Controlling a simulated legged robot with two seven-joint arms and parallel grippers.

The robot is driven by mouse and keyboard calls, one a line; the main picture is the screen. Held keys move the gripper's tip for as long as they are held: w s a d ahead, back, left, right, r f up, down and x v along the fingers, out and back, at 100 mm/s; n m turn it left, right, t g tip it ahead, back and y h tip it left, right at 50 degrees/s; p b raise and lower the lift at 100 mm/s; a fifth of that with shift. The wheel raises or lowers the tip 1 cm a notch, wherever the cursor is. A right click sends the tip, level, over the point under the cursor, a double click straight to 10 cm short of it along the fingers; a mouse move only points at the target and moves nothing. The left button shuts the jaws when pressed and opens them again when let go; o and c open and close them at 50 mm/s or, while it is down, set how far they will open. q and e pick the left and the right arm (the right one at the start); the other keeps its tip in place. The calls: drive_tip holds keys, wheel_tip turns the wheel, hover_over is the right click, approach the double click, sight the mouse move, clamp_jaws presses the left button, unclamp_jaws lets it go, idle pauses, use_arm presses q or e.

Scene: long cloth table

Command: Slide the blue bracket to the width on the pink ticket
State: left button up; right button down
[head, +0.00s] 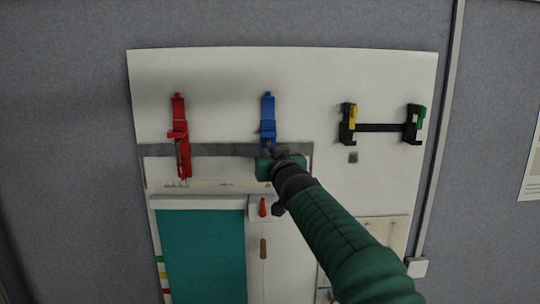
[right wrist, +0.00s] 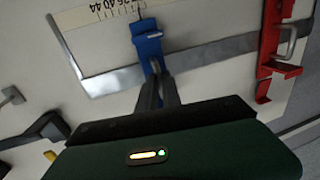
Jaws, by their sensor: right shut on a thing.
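The blue bracket (head: 268,118) stands upright on a grey metal rail (head: 222,150) on a white board. It also shows in the right wrist view (right wrist: 148,42), beside a number scale (right wrist: 112,14) whose readable figures include 40 and 44. My right gripper (head: 272,153) reaches up to the bracket's lower part. In the right wrist view its two fingers (right wrist: 157,78) are shut on a narrow part of the blue bracket. The red bracket (head: 180,140) sits on the same rail to the left. I see no pink ticket. My left gripper is not in view.
A black clamp bar with yellow and green ends (head: 380,127) is mounted right of the blue bracket. Below the rail are a teal panel (head: 203,255) and a small red lever (head: 262,207). The rail between the brackets looks clear.

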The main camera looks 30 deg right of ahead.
drive_tip(key=shift+b, duration=0.3)
drive_tip(key=c, duration=1.5)
unclamp_jaws()
drive_tip(key=shift+a, duration=0.1)
drive_tip(key=shift+c, duration=0.2)
drive_tip(key=shift+w, duration=0.1)
